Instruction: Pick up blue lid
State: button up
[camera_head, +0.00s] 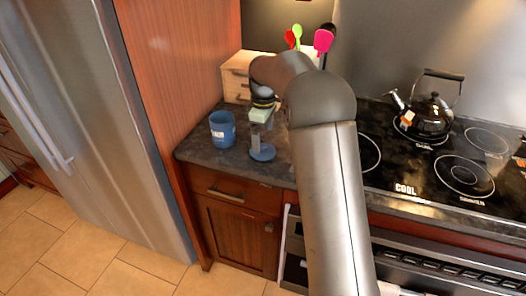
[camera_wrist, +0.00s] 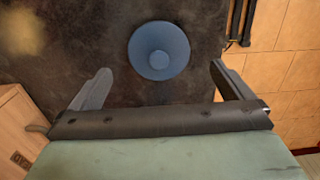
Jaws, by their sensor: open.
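The blue lid (camera_head: 263,152) is a flat disc with a raised round knob, lying on the dark countertop. In the wrist view the lid (camera_wrist: 159,50) is ahead of my gripper (camera_wrist: 155,84), roughly centred between the two fingers and beyond their tips. In the head view my gripper (camera_head: 258,139) points down just above the lid. The fingers are wide apart with nothing between them. A gap shows between the fingertips and the lid in the wrist view.
A blue mug (camera_head: 222,130) stands on the counter left of my gripper. A wooden drawer box (camera_head: 237,78) is behind, with utensils (camera_head: 323,41) nearby. A black kettle (camera_head: 427,117) sits on the stove to the right. The counter's front edge is close to the lid.

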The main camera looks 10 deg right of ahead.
aim_at(263, 145)
jog(key=shift+w+f+p, duration=0.15)
jog(key=shift+f+p, duration=0.45)
jog(key=shift+f, duration=2)
jog(key=c, duration=1)
jog(key=shift+o, duration=0.2)
jog(key=shift+r, duration=0.1)
